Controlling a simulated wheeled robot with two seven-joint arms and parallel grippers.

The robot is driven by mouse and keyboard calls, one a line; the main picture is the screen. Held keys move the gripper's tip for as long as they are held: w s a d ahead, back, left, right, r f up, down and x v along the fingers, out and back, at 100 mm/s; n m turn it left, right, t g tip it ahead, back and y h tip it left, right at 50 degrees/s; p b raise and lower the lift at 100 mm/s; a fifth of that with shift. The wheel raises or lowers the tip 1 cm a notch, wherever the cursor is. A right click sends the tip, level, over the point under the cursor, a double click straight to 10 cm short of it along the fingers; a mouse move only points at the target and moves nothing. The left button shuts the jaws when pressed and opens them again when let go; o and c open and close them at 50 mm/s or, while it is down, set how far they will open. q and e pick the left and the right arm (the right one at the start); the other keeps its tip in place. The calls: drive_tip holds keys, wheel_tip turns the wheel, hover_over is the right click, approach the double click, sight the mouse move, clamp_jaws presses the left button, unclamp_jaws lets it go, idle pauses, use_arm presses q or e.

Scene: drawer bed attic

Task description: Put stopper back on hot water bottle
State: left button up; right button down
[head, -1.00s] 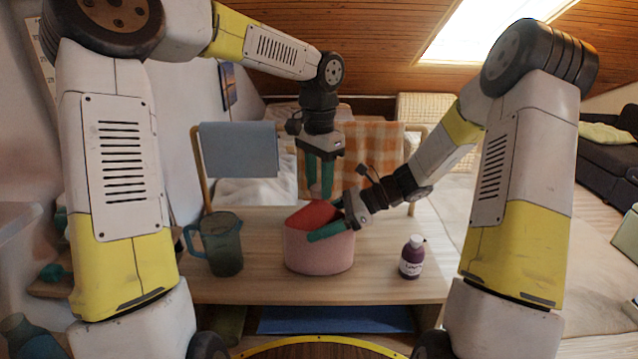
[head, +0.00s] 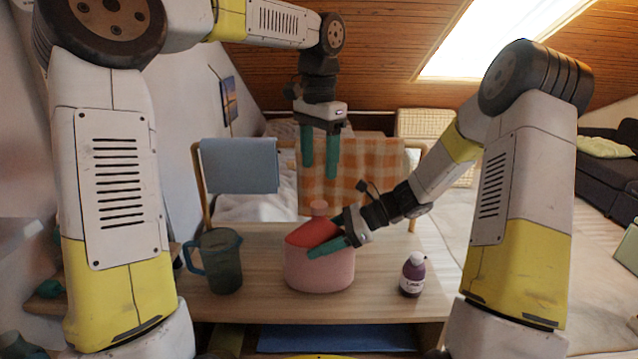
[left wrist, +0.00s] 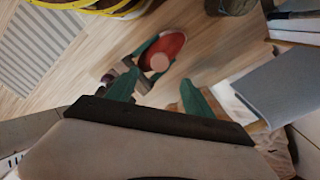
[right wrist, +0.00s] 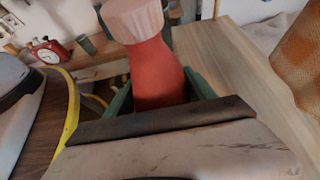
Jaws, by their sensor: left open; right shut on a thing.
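The hot water bottle (head: 318,270) stands on the table, pink below with a red upper part. The pink stopper (head: 319,207) appears at the top of its neck. It also shows over the red top in the left wrist view (left wrist: 158,62) and on the red neck in the right wrist view (right wrist: 133,18). I cannot tell how tightly it is seated. My right gripper (head: 328,245) is shut on the red part of the bottle from the right. My left gripper (head: 320,172) is open and empty above the stopper, fingers pointing down and apart from it.
A teal jug (head: 222,262) stands left of the bottle and a purple small bottle (head: 413,275) stands to its right. Behind the table (head: 385,265) is a rail with a blue cloth (head: 240,166) and an orange checked cloth (head: 365,170).

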use_arm(q)
wheel_tip(320, 180, up, 2)
drive_tip(key=shift+r, duration=0.2)
use_arm(e)
drive_tip(key=shift+c, duration=1.2)
unclamp_jaws()
drive_tip(key=v, duration=0.7)
drive_tip(key=shift+d+r, duration=0.15)
drive_tip(key=shift+d, duration=0.25)
use_arm(q)
drive_tip(key=shift+d, duration=0.1)
